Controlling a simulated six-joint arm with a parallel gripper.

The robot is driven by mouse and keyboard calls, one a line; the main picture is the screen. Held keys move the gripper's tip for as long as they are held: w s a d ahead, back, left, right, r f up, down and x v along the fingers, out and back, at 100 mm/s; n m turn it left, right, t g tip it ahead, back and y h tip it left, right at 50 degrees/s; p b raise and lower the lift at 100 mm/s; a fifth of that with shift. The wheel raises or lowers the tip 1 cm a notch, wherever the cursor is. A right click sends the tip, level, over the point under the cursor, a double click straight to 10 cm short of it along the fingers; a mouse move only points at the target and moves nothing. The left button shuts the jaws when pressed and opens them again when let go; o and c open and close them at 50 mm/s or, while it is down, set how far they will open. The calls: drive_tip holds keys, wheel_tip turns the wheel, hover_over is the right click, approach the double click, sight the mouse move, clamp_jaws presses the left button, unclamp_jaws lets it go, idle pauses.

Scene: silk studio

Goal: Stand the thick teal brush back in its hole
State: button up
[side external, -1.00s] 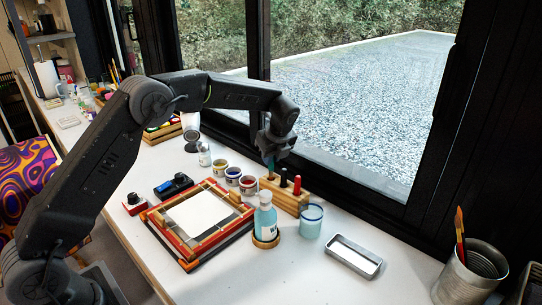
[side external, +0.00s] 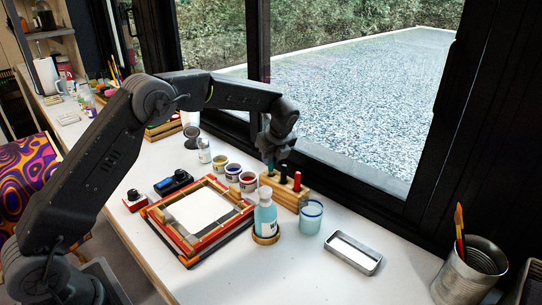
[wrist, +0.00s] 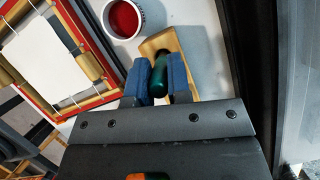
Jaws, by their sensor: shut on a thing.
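The thick teal brush (side external: 271,165) is upright between the jaws of my gripper (side external: 272,150), at the left end of the wooden brush block (side external: 289,196). In the wrist view the teal brush (wrist: 159,76) lies between the blue finger pads of my gripper (wrist: 158,84), with the wooden block (wrist: 150,47) beyond it. A dark brush (side external: 283,174) and a red brush (side external: 297,182) stand in the block to its right. I cannot tell whether the teal brush's lower end is inside the hole or just above it.
Paint pots (side external: 248,181) are left of the block. The framed screen (side external: 200,215) lies further left. The window frame (side external: 345,175) runs behind.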

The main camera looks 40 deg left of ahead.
drive_tip(key=shift+f, duration=0.25)
drive_tip(key=shift+f, duration=0.7)
drive_tip(key=shift+f, duration=0.3)
idle(0.3)
drive_tip(key=o, duration=0.8)
drive_tip(key=shift+o, duration=0.2)
drive_tip(key=v, duration=1.3)
drive_tip(key=shift+d+r, duration=0.15)
drive_tip(key=shift+r, duration=0.2)
drive_tip(key=shift+s+r, duration=0.1)
